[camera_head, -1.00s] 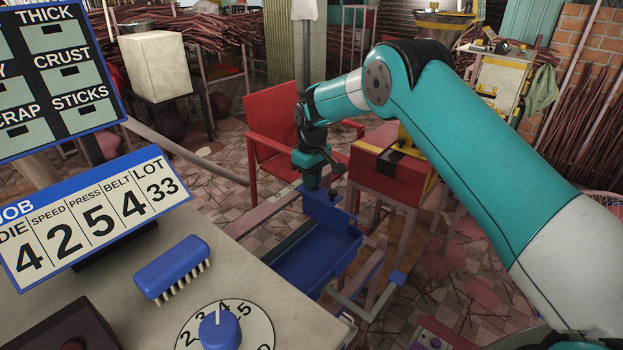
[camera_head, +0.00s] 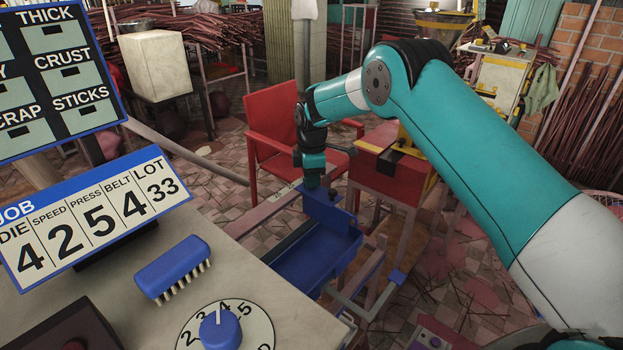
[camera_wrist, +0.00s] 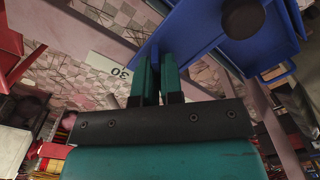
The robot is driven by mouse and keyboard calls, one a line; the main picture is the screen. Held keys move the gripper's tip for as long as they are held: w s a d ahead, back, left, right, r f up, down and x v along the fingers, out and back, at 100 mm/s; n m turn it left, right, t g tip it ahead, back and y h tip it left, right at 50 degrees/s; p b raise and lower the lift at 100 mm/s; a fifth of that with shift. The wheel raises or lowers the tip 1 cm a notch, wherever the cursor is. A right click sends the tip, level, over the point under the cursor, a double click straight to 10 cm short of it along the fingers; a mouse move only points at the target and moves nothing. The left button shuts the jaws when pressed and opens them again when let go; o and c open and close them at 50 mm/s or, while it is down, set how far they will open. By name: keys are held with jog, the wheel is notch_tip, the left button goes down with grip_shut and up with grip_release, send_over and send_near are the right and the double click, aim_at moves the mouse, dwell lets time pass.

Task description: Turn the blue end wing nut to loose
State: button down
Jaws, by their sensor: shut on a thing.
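My gripper (camera_head: 313,183) points down at the raised end plate (camera_head: 328,212) of the blue tray (camera_head: 340,262). In the wrist view, the two teal fingers of my gripper (camera_wrist: 156,78) stand close together with a narrow gap, at the edge of the blue part (camera_wrist: 190,35). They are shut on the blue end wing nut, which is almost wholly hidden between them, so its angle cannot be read. A dark round knob (camera_wrist: 243,18) sits on the blue part, to the right of the fingers and apart from them.
A pale strip marked 30 (camera_wrist: 109,70) lies left of the fingers. A red chair (camera_head: 270,130) stands behind my gripper, and a red box (camera_head: 385,170) is close on its right. The grey counter (camera_head: 120,305) with a blue brush (camera_head: 172,268) and dial (camera_head: 220,330) is nearer, at left.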

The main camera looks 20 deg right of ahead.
jog(key=shift+n, duration=1)
jog(key=c, duration=1.3)
grip_release()
jog(key=shift+o, duration=0.2)
notch_tip(320, 180, up, 18)
jog(key=b, duration=0.1)
jog(key=shift+f, duration=0.25)
